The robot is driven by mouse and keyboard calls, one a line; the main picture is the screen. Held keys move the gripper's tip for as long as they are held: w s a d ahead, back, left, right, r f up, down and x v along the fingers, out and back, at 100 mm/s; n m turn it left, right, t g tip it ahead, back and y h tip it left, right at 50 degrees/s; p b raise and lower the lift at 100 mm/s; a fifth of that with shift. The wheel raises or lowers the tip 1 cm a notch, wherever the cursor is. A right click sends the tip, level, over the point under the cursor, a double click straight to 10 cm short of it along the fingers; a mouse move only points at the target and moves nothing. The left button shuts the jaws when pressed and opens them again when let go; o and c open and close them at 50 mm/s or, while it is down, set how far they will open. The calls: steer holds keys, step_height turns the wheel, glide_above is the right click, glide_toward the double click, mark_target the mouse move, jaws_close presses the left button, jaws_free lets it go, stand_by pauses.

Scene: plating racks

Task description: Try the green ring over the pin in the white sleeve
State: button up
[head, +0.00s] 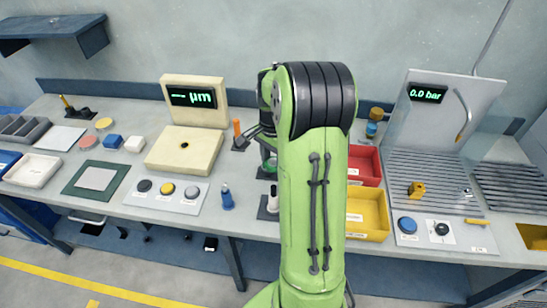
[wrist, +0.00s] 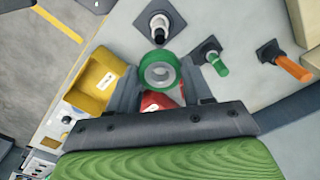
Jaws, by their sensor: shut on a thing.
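My gripper (wrist: 158,76) is shut on the green ring (wrist: 146,65), a green band with a pale grey inner part, held between the fingertips in the wrist view. The pin in the white sleeve (wrist: 160,22) has a dark tip and stands on a dark square base just beyond the ring. The ring is apart from it in the picture; its height above the pin is hard to judge. In the head view the white-sleeved pin (head: 272,203) stands near the bench's front edge, left of my arm. My arm hides much of the gripper there.
A green-sleeved pin (wrist: 212,60) and an orange-sleeved pin (wrist: 292,68) stand in line with the white one. A yellow bin (head: 367,213) and a red bin (head: 365,165) lie right of my arm. A beige gauge block (head: 185,150) and button panel (head: 166,195) lie left.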

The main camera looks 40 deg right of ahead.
mark_target(273, 186)
steer(key=shift+f+b, duration=0.1)
steer(key=shift+b, duration=0.2)
step_height(273, 186, down, 8)
steer(key=b, duration=0.6)
steer(key=shift+f+b, duration=0.25)
steer(key=shift+b, duration=0.1)
steer(key=shift+f, duration=0.25)
stand_by(1.0)
steer(key=shift+r+p, duration=1.5)
steer(key=shift+r, duration=0.55)
